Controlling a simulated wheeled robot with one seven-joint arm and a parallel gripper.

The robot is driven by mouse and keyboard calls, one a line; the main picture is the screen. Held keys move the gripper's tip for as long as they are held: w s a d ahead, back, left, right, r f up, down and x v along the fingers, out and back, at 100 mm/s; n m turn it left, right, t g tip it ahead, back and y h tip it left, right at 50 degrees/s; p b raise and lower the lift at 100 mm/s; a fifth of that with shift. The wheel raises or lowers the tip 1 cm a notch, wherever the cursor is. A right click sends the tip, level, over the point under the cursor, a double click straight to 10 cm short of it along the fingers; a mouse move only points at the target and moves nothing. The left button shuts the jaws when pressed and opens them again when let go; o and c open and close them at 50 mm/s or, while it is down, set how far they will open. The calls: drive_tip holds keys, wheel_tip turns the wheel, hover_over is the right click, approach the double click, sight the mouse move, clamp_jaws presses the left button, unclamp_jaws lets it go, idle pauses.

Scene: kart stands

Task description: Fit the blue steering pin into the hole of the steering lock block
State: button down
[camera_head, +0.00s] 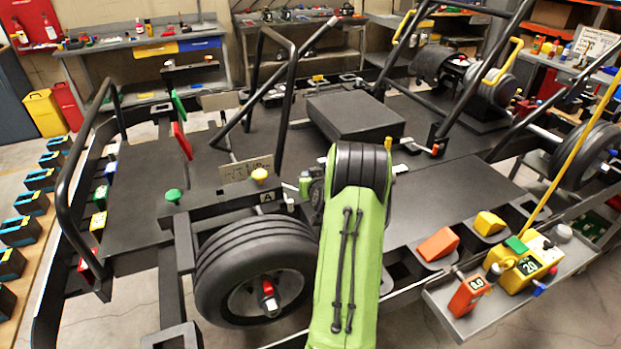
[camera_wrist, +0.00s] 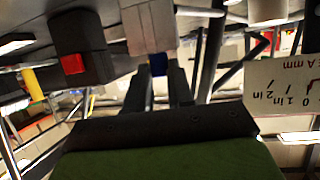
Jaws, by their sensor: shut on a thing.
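In the wrist view my gripper (camera_wrist: 159,76) points up the picture, with its two dark fingers closed around a small blue piece, which looks like the blue steering pin (camera_wrist: 158,65). Only a short blue part shows between the fingertips. A pale grey block (camera_wrist: 150,27) lies right at the pin's far end. It may be the steering lock block; I cannot see its hole or tell whether the pin is inside it.
A dark block with a red square (camera_wrist: 73,64) is left of the fingers, and a marked white plate (camera_wrist: 285,92) is on the right.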

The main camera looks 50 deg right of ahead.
drive_tip(key=shift+f+b, duration=0.15)
drive_tip(key=shift+b, duration=0.2)
idle(0.5)
drive_tip(key=c, duration=0.9)
unclamp_jaws()
drive_tip(key=shift+s, duration=0.1)
drive_tip(key=v, duration=0.7)
drive_tip(key=shift+a, duration=0.15)
drive_tip(key=shift+s, duration=0.1)
